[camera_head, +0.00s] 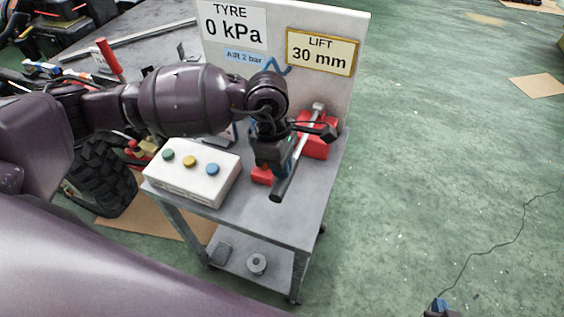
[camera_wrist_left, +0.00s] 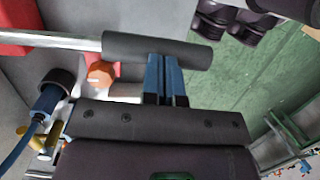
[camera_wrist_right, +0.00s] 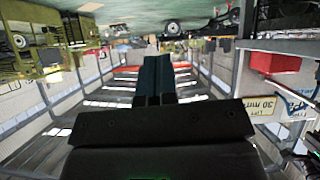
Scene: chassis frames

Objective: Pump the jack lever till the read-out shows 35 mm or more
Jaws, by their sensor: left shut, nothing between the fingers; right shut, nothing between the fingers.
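The lift read-out (camera_head: 320,52) on the white panel shows 30 mm. The red jack (camera_head: 317,147) sits on the grey cart under it. Its lever (camera_head: 304,140) is a pale metal rod with a dark grip (camera_head: 282,187) at the near end. My left gripper (camera_head: 284,174) is shut and empty beside the grip. In the left wrist view, its fingertips (camera_wrist_left: 164,57) are at the edge of the dark grip (camera_wrist_left: 150,46); whether they touch is unclear. My right gripper (camera_head: 440,305) is at the bottom edge, away from the cart; the right wrist view shows its fingers (camera_wrist_right: 153,62) together and empty.
A tyre read-out (camera_head: 233,24) shows 0 kPa. A vehicle wheel (camera_head: 98,178) is at the left. The green floor right of the cart is mostly clear.

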